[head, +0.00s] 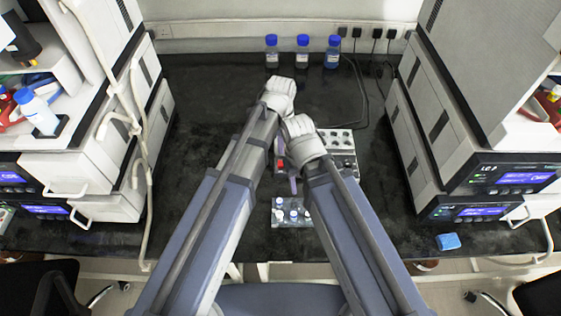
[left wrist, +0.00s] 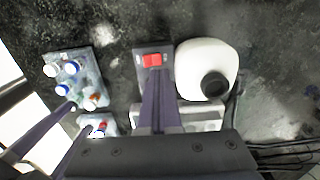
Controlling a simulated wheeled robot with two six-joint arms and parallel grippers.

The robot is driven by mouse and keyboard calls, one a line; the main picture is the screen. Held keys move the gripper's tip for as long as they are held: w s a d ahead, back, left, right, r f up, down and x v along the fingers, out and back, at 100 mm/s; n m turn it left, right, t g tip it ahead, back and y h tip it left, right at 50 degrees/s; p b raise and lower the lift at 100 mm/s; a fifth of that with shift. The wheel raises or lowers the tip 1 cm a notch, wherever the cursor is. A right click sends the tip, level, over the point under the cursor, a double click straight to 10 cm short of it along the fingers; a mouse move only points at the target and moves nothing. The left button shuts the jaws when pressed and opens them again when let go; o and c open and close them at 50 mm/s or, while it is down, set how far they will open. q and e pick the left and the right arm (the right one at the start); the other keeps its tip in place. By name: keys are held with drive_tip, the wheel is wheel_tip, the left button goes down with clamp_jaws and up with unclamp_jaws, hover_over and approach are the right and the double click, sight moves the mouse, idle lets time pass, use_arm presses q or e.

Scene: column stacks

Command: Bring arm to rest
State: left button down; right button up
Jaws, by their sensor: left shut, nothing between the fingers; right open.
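My left arm (head: 212,215) reaches forward from the left, and its white wrist (head: 280,92) is the farther one. In the left wrist view my left gripper (left wrist: 157,80) is shut and empty. Its purple fingers come up from the bottom and overlap a dark box with a red switch (left wrist: 152,61) in the picture; I cannot tell if they touch. My right arm (head: 350,230) reaches in beside it, its white wrist (head: 303,143) close to the left forearm. My right gripper (head: 293,184) is open; only a purple piece shows between the arms, the rest is hidden.
A rack of capped vials (head: 277,221) stands near the front. A holed rack (head: 345,150) is right of the right wrist. Three blue-capped bottles (head: 302,53) stand at the back. White instruments (head: 127,140) flank both sides. A blue block (head: 448,241) lies front right. Bare black bench (head: 215,85) shows behind left.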

idle(0.3)
use_arm(q)
drive_tip(key=s+a+n, duration=0.4)
drive_tip(key=a+n, duration=0.5)
drive_tip(key=s+a+n, duration=0.4)
drive_tip(key=a+n, duration=0.4)
drive_tip(key=n, duration=0.1)
drive_tip(key=s+d+m+y, duration=0.1)
drive_tip(key=s+d+m, duration=0.2)
drive_tip(key=s+d, duration=0.3)
drive_tip(key=d, duration=0.5)
drive_tip(key=shift+m, duration=0.4)
